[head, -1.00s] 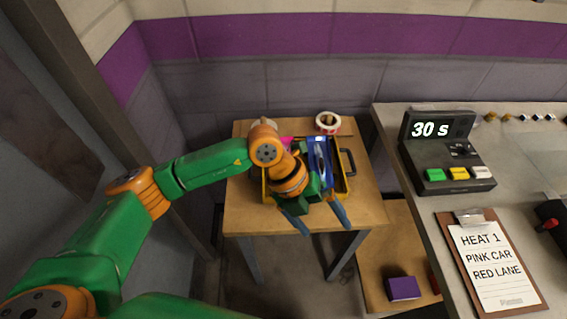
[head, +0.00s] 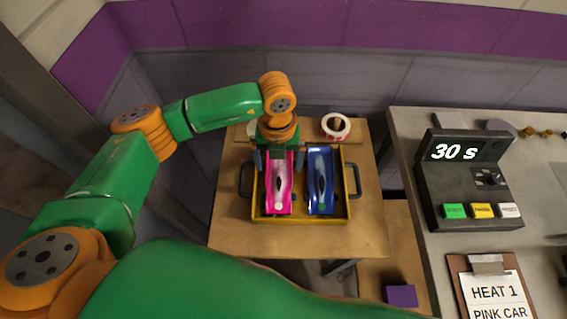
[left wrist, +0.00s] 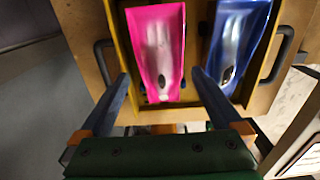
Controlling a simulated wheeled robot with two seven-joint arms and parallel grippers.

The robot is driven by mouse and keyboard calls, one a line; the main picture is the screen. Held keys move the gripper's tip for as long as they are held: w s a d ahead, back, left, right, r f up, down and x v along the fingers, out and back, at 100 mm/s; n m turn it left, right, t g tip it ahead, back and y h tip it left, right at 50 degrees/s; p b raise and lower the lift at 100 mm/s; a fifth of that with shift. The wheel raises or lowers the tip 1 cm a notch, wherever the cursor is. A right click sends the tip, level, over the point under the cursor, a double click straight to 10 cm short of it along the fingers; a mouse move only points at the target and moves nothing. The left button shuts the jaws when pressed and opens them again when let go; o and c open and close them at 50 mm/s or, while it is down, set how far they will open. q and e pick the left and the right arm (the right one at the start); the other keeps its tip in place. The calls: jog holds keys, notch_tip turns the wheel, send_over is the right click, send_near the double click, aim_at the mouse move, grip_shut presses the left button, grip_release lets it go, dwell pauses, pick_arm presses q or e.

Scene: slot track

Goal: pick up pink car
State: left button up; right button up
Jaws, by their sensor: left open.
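The pink car (head: 279,186) lies lengthwise in a yellow tray (head: 300,217) on a small wooden table, left of a blue car (head: 321,186). My left gripper (head: 275,160) is over the far end of the pink car, pointing down. In the left wrist view the pink car (left wrist: 158,50) shows between the two spread fingers of the gripper (left wrist: 160,85), which is open and empty. The fingers look apart from the car; their exact height above it is hard to tell. My right gripper is not in view.
The tray has black handles (head: 356,180) on both sides. A roll of red and white tape (head: 336,127) lies behind it. To the right, a grey counter holds a timer box (head: 466,180) and a clipboard (head: 490,285). The table's front is clear.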

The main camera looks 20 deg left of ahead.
aim_at(279, 175)
pick_arm(q)
jog(key=f, duration=0.2)
jog(key=s+f+p, duration=0.1)
jog(key=f, duration=0.1)
jog(key=shift+s+d, duration=0.1)
jog(key=shift+w+f, duration=0.3)
jog(key=shift+f, duration=0.25)
jog(key=shift+w, duration=0.1)
jog(key=shift+r, duration=0.1)
jog(key=c, duration=1.3)
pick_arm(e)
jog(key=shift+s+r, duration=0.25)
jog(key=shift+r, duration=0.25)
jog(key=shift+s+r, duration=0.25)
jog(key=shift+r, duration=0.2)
